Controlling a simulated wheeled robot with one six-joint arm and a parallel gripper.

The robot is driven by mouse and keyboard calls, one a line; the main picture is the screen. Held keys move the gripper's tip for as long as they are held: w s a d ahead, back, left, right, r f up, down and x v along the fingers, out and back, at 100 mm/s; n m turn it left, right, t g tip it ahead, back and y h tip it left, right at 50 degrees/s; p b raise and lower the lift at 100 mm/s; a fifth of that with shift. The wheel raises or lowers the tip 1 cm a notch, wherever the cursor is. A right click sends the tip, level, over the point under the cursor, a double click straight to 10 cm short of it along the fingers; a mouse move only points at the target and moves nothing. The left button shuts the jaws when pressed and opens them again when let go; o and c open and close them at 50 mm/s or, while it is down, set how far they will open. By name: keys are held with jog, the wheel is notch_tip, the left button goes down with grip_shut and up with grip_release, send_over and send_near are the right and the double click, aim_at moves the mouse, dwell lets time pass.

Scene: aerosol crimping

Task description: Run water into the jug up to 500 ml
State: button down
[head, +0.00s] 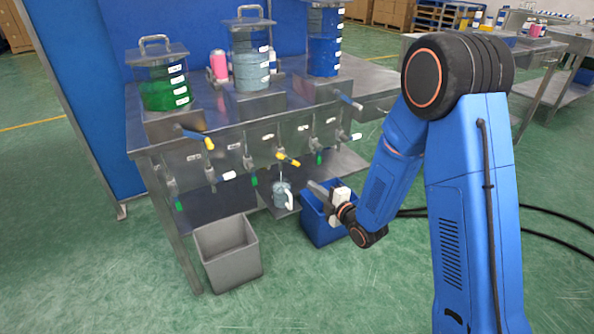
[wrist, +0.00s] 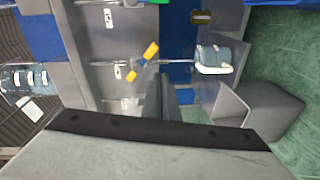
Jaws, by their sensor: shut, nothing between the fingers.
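The clear jug (head: 281,196) with a white handle is below the yellow-handled tap (head: 288,160) at the metal bench. In the wrist view the jug (wrist: 212,56) appears on its side because the view is turned. A thin pale line, apparently water, runs from the tap to the jug. The jug looks bluish, but its level marks are too small to read. The yellow tap handle (wrist: 143,61) lies slanted across the tap. My gripper (head: 312,186) is shut and empty, right of the jug and apart from it; its fingers (wrist: 161,88) also show in the wrist view.
Several other taps line the bench front (head: 200,160). Tanks with green (head: 165,95), pale and blue (head: 324,55) liquid stand on top. A grey bin (head: 227,252) and a blue bin (head: 320,228) stand on the floor. Open green floor lies in front.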

aim_at(298, 163)
jog(key=w+a+n+g, duration=0.3)
jog(key=w+a+n, duration=0.3)
jog(key=w+n, duration=0.4)
jog(key=shift+a+f+n, duration=0.25)
jog(key=shift+a+n, duration=0.05)
jog(key=shift+n, duration=1.1)
jog(key=shift+w+d+r+n, duration=0.25)
jog(key=shift+d+n, duration=0.05)
jog(key=shift+n, duration=0.2)
jog(key=shift+w+d+r, duration=0.2)
jog(key=shift+d+r, duration=0.1)
jog(key=shift+r, duration=0.15)
jog(key=shift+w+d+r, duration=0.15)
jog(key=shift+d+r, duration=0.1)
jog(key=shift+r, duration=0.2)
jog(key=shift+w+d+r, duration=0.1)
jog(key=shift+w+r, duration=0.05)
jog(key=shift+r, duration=0.45)
jog(key=shift+w+r, duration=0.1)
jog(key=shift+r, duration=0.1)
